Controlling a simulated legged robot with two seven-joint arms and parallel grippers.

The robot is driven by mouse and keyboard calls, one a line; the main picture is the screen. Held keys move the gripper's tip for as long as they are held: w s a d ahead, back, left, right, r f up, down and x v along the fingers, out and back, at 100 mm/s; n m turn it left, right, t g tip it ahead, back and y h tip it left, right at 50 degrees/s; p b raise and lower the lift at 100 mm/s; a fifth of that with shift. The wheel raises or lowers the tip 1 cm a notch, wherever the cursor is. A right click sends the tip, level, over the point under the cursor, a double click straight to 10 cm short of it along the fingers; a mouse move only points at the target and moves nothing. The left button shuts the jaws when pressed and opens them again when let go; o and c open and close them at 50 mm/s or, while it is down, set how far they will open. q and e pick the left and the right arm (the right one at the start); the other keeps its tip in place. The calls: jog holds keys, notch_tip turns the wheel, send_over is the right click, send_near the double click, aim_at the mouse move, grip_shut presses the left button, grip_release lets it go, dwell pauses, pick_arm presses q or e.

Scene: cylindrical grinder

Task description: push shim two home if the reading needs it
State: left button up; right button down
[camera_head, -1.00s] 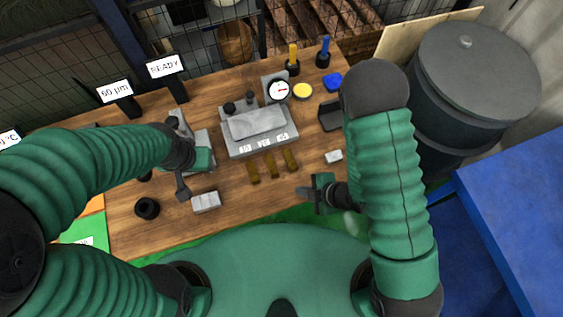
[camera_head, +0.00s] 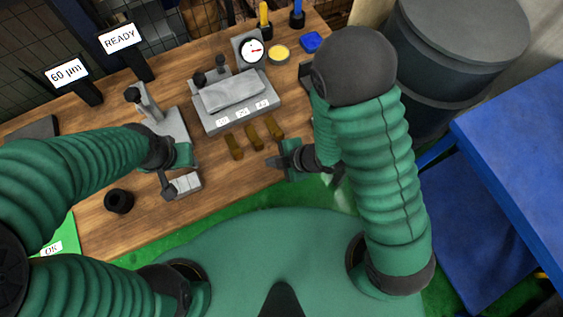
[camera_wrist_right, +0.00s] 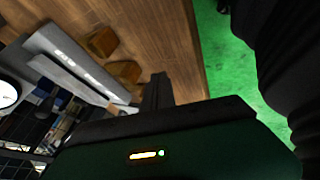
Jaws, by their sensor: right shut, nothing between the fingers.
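Three brass-brown shims stick out in a row at the front of the grey fixture (camera_head: 215,125): a left shim (camera_head: 233,147), a middle shim (camera_head: 253,137) and a right shim (camera_head: 273,127). White labels sit above them on the fixture's front, too small to read surely. My right gripper (camera_head: 275,161) is shut and empty, just in front of the shims and apart from them. In the right wrist view its dark fingers (camera_wrist_right: 156,92) point toward the brown shims (camera_wrist_right: 123,73). My left gripper (camera_head: 167,188) is beside a pale block (camera_head: 186,184); its jaws are unclear.
A dial gauge (camera_head: 252,50) with a red needle stands behind the fixture. Signs read "60 µm" (camera_head: 67,73) and "READY" (camera_head: 119,38). A black cup (camera_head: 119,200) stands at the front left. The wooden table (camera_head: 140,228) has clear space along its front edge.

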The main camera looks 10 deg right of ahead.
aim_at(258, 151)
jog(key=w, duration=0.1)
jog(key=w+a+p, duration=0.1)
jog(key=w, duration=0.1)
jog(key=shift+w+a+f, duration=0.15)
jog(key=shift+w+f, duration=0.15)
jog(key=shift+w, duration=0.35)
